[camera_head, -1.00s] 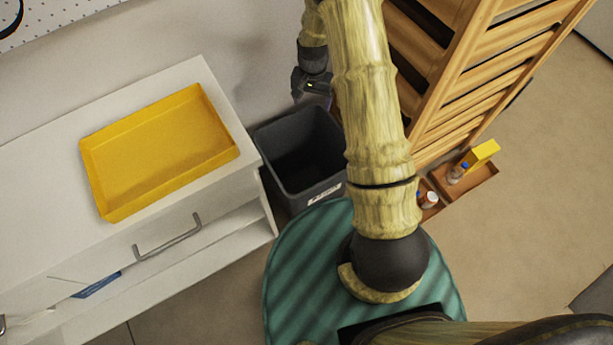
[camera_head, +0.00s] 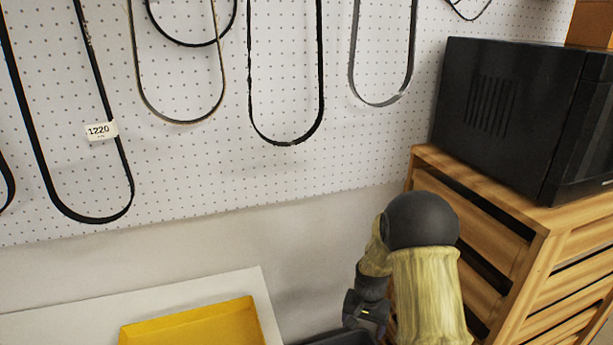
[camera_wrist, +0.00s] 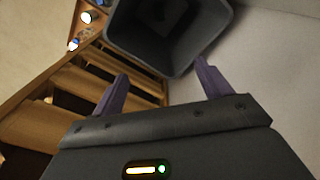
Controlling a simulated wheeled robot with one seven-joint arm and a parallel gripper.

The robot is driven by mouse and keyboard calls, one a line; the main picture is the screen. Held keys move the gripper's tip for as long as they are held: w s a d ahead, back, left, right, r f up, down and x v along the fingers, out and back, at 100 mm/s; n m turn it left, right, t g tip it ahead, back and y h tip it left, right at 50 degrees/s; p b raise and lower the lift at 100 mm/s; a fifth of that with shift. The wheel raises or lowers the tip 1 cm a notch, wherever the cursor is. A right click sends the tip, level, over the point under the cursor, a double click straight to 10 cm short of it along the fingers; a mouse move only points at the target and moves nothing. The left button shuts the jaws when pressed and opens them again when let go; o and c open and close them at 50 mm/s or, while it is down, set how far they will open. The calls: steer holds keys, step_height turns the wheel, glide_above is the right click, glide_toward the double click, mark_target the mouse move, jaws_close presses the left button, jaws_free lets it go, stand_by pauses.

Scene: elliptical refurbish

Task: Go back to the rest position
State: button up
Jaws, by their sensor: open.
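My gripper (camera_wrist: 162,72) is open in the wrist view. Its two purple fingers stand apart with nothing between them. They point toward a dark grey bin (camera_wrist: 172,68), whose open mouth faces the camera and looks empty. In the head view my arm hangs at the lower right, and the wrist part shows low beside the wooden cabinet. The fingertips are hidden or cut off there. Only a dark edge of the bin (camera_head: 342,338) shows at the bottom.
A slatted wooden cabinet (camera_head: 475,215) stands right of my arm with a black box-like appliance (camera_head: 505,115) on top. At lower left a yellow tray (camera_head: 195,325) sits on a white cabinet top (camera_head: 130,303). Black belts hang on a white pegboard (camera_head: 190,160) behind.

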steer(key=s+r+n+t, duration=0.2)
steer(key=s+r+n, duration=0.3)
steer(key=s+r, duration=1.2)
steer(key=p+v, duration=1.3)
steer(key=p, duration=0.1)
steer(key=shift+w+p, duration=0.3)
steer(key=shift+p, duration=0.1)
